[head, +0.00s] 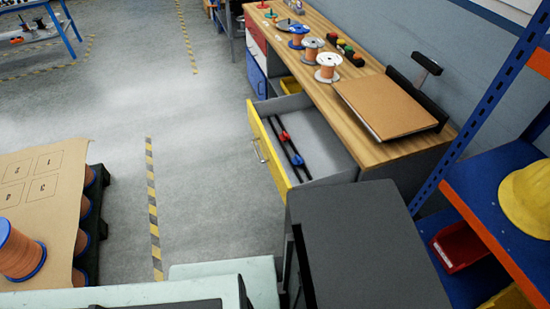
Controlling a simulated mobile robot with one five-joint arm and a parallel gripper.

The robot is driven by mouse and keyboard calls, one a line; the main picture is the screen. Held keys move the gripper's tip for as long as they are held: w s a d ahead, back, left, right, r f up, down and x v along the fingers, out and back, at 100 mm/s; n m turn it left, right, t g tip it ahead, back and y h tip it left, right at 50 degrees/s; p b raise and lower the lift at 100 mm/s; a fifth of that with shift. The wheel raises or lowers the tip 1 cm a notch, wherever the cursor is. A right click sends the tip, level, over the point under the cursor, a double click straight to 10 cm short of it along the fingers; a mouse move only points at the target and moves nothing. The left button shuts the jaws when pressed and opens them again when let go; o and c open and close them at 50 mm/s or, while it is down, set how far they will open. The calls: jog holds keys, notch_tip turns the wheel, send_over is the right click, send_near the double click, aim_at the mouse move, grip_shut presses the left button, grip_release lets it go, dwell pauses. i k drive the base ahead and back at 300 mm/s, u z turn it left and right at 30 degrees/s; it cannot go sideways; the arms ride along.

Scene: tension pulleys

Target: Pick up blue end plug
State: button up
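A small blue piece (297,160) lies in the open drawer (328,143), on or beside dark rods; it may be the blue end plug, but it is too small to be sure. A similar red piece (284,136) lies just beyond it in the same drawer. A dark disc with a bit of blue on it (287,25) stands on the wooden workbench (385,68), near the far end; I cannot tell what it is. My gripper is not in view.
Several wire spools (328,67) and a brown board (385,105) are on the bench. A dark grey box-like surface (360,250) fills the near middle. A blue shelf (495,185) with a yellow helmet (528,198) stands right. Floor left of the drawer (200,150) is clear.

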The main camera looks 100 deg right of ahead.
aim_at(297, 160)
jog(key=u, duration=0.45)
jog(key=i, duration=1.15)
jog(key=z, duration=3.7)
jog(key=i, duration=1.5)
jog(key=u, duration=0.05)
